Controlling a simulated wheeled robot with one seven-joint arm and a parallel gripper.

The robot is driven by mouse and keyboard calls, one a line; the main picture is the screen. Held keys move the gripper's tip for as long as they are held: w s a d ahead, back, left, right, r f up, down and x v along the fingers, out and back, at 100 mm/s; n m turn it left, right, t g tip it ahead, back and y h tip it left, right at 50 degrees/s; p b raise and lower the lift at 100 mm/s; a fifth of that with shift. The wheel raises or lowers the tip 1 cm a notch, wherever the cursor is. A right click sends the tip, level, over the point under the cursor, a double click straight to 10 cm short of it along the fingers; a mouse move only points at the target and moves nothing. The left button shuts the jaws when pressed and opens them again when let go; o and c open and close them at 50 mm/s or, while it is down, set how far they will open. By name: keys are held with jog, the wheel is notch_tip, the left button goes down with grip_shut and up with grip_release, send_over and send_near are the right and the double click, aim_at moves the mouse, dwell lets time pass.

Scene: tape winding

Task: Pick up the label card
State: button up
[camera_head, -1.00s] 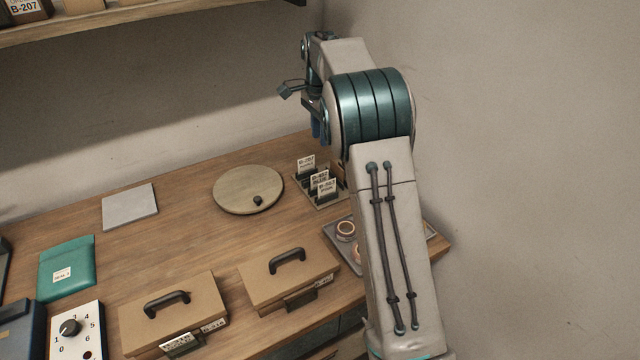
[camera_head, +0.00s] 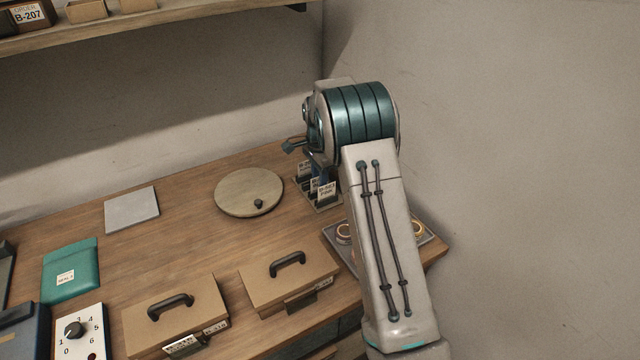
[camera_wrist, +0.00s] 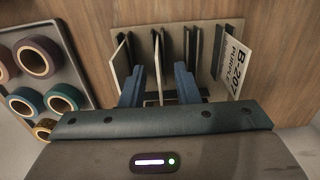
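A card rack (camera_wrist: 208,30) with upright slots holds label cards. In the wrist view, the card reading B-207 PURPLE (camera_wrist: 237,62) leans at the right end, outside my fingers. Another card (camera_wrist: 122,60) stands edge-on at the left, and a middle card (camera_wrist: 157,68) stands edge-on between my fingers. My gripper (camera_wrist: 159,82) is open, with its two blue fingers apart on either side of the middle card; contact cannot be told. In the head view, my arm partly hides the rack, and a front card reading PINK (camera_head: 327,191) shows in front of my gripper (camera_head: 318,177).
A tray (camera_wrist: 75,70) of tape rolls lies beside the rack. A round turntable (camera_head: 245,190) stands left of the rack. Two lidded boxes with handles (camera_head: 180,325) (camera_head: 270,278) sit at the front. A grey plate (camera_head: 130,209) and green pouch (camera_head: 70,265) lie further left.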

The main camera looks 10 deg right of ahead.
jog(key=shift+f, duration=0.2)
grip_shut()
notch_tip(320, 180, up, 10)
jog(key=shift+r+b, duration=0.1)
jog(key=shift+b, duration=0.55)
